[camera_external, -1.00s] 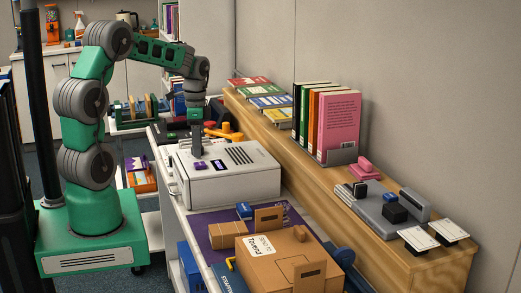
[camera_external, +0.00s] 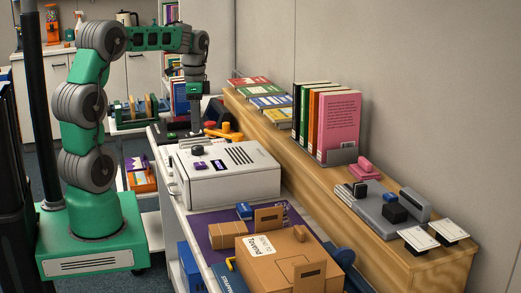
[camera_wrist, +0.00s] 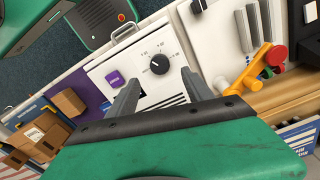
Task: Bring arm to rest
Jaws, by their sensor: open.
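My green and grey arm (camera_external: 90,110) rises from its green base and bends over at the top, with the wrist hanging down. My gripper (camera_external: 192,130) is above the back left part of a white box-shaped machine (camera_external: 235,185), apart from it. In the wrist view my gripper (camera_wrist: 158,84) has its two grey fingers spread, with nothing between them. Beyond the fingers, the machine's black dial (camera_wrist: 160,64) and purple button (camera_wrist: 114,78) are in plain view.
A cardboard box (camera_external: 275,258) stands on the cart in front of the machine. Orange and yellow handled items (camera_external: 223,131) lie behind it. A wooden shelf (camera_external: 285,145) with upright books (camera_external: 337,125) runs along the wall to the right. Open floor lies left of the cart.

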